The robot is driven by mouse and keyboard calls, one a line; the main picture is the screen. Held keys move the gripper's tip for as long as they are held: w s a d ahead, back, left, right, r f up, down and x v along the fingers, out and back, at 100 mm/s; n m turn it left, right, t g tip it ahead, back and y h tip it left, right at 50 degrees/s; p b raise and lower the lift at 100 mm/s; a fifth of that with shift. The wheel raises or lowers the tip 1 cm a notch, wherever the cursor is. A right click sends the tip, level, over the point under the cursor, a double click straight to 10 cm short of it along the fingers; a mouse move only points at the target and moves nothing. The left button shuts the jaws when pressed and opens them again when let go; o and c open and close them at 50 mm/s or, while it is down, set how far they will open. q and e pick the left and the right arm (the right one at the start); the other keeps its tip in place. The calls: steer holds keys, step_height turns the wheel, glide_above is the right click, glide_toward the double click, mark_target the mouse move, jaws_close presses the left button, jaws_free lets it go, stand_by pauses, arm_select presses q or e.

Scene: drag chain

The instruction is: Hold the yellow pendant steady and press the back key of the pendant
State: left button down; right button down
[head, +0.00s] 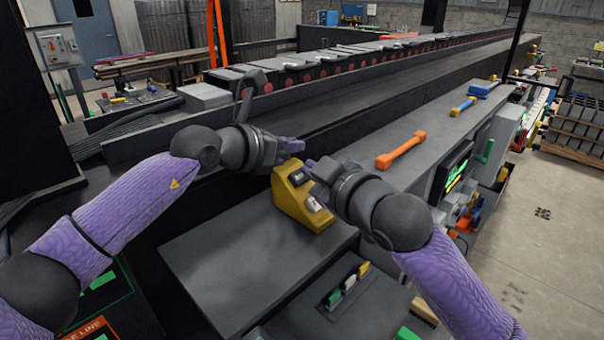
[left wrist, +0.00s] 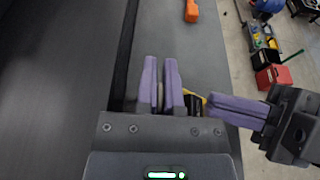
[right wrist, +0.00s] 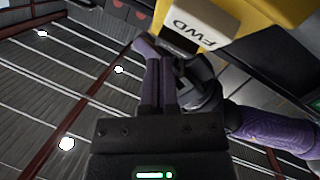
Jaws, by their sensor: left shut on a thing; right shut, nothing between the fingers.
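The yellow pendant (head: 291,203) stands on the grey bench top, with two pale keys on its sloped face, an upper key (head: 298,178) and a lower key (head: 313,204). Their lettering is too small to read in the head view. In the right wrist view the pendant (right wrist: 270,12) fills the top, and one white key (right wrist: 190,28) reads FWD. No back lettering is readable. My left gripper (head: 294,147) is shut on the pendant's top; its grip is partly hidden. My right gripper (head: 310,166) is shut and empty, its tips close to the upper key; contact is unclear.
An orange handle (head: 401,150) lies on the bench right of the pendant. A box with coloured switches (head: 346,288) is in front. The long dark conveyor (head: 330,107) runs behind. The bench between the handle and the far blue-yellow tool (head: 463,107) is clear.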

steer(key=shift+s+d+r, duration=0.15)
steer(key=shift+r, duration=0.2)
steer(key=shift+s+d+r, duration=0.35)
steer(key=shift+r, duration=0.3)
steer(key=shift+s+d+r, duration=0.4)
steer(key=shift+r, duration=0.2)
steer(key=shift+s+d+r, duration=0.35)
steer(key=shift+r, duration=0.3)
arm_select(q)
steer(key=c, duration=0.7)
jaws_free()
